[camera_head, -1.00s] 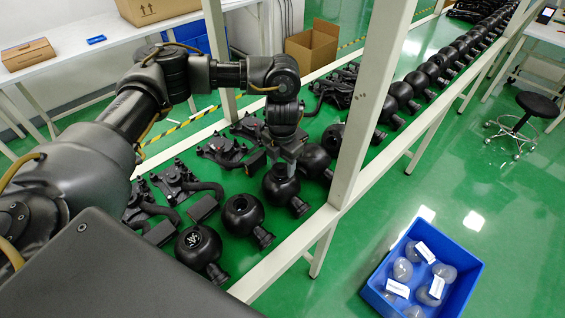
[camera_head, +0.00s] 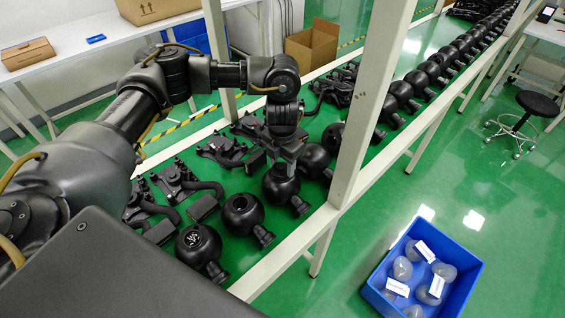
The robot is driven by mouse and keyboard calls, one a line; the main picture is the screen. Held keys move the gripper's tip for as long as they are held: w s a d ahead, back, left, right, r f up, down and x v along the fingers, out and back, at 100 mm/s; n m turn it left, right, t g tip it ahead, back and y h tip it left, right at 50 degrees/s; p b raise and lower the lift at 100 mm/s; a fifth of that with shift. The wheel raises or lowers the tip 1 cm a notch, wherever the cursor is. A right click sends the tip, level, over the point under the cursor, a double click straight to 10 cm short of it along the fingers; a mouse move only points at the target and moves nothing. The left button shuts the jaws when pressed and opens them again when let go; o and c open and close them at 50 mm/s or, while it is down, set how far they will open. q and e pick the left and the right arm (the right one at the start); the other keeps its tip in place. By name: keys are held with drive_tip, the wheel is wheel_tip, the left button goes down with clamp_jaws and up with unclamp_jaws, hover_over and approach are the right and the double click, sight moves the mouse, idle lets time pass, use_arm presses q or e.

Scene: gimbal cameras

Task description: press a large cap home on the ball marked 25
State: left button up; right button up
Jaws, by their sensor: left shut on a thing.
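My left gripper (camera_head: 289,152) points down onto the top of a round black ball (camera_head: 280,187) in the row on the green table. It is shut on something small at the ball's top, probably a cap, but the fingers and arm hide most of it. I cannot tell whether the cap sits fully down. No number is readable on this ball. A nearer ball (camera_head: 198,245) has a white mark on its front, too small to read. Another ball (camera_head: 242,214) stands between them. My right gripper is not in view.
A white post (camera_head: 370,100) rises just right of my left gripper, and a white rail (camera_head: 290,255) edges the table. Black assemblies (camera_head: 172,181) lie left of the balls. A blue crate (camera_head: 459,291) with clear round pieces stands lower right.

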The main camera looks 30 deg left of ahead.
sight(282, 164)
use_arm(q)
drive_tip(key=shift+f+b, duration=0.45)
drive_tip(key=shift+f, duration=0.25)
drive_tip(key=o, duration=1)
drive_tip(key=shift+r, duration=0.1)
wheel_tip(282, 164, up, 11)
drive_tip(key=shift+f+b, duration=0.1)
drive_tip(key=shift+b, duration=0.3)
